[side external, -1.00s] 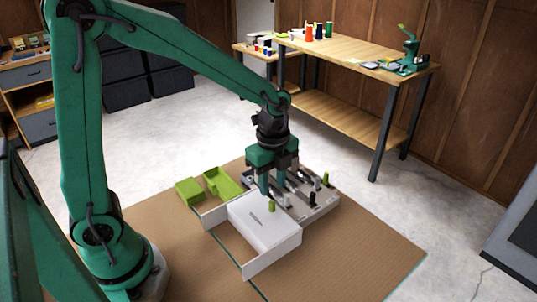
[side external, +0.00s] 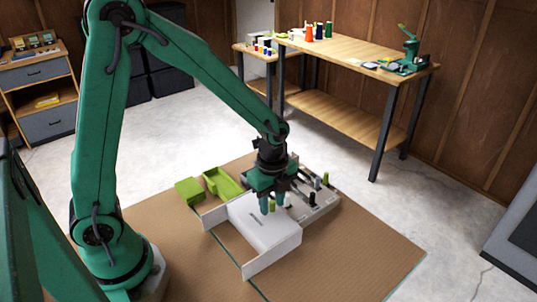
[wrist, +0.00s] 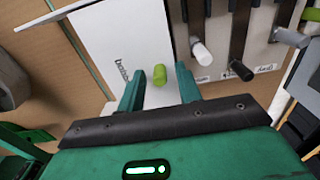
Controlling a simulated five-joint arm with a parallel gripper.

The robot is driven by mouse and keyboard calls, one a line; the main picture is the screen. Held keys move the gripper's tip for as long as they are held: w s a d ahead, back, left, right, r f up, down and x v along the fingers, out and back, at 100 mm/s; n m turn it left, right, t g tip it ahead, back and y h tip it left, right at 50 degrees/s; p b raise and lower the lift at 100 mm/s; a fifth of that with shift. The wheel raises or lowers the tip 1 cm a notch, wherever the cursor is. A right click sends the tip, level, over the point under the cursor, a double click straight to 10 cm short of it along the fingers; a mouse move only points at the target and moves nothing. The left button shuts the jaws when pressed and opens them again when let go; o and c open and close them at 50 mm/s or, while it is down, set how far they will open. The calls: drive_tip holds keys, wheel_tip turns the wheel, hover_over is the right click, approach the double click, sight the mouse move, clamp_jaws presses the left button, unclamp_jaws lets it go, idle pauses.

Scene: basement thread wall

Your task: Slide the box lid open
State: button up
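The box lid (side external: 262,222) is a flat white panel with dark lettering; it also shows in the wrist view (wrist: 115,50). A short green knob (side external: 272,206) stands up from it near its far right edge; in the wrist view the knob (wrist: 159,74) lies between my two fingers. My gripper (side external: 272,211) is open, one finger on each side of the knob, with a gap on both sides in the wrist view (wrist: 159,82). Low white walls (side external: 272,259) stand at the lid's ends. The box's inside is not visible.
A grey slotted board (side external: 322,208) with several black and white knobs sits right behind the lid. Green blocks or bins (side external: 222,183) lie to the left. The brown mat (side external: 345,255) is clear at the front right. A wooden workbench (side external: 350,55) stands farther back.

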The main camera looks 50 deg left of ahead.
clamp_jaws()
drive_tip(key=shift+s, duration=4.75)
drive_tip(key=shift+o, duration=0.2)
unclamp_jaws()
wheel_tip(320, 180, up, 6)
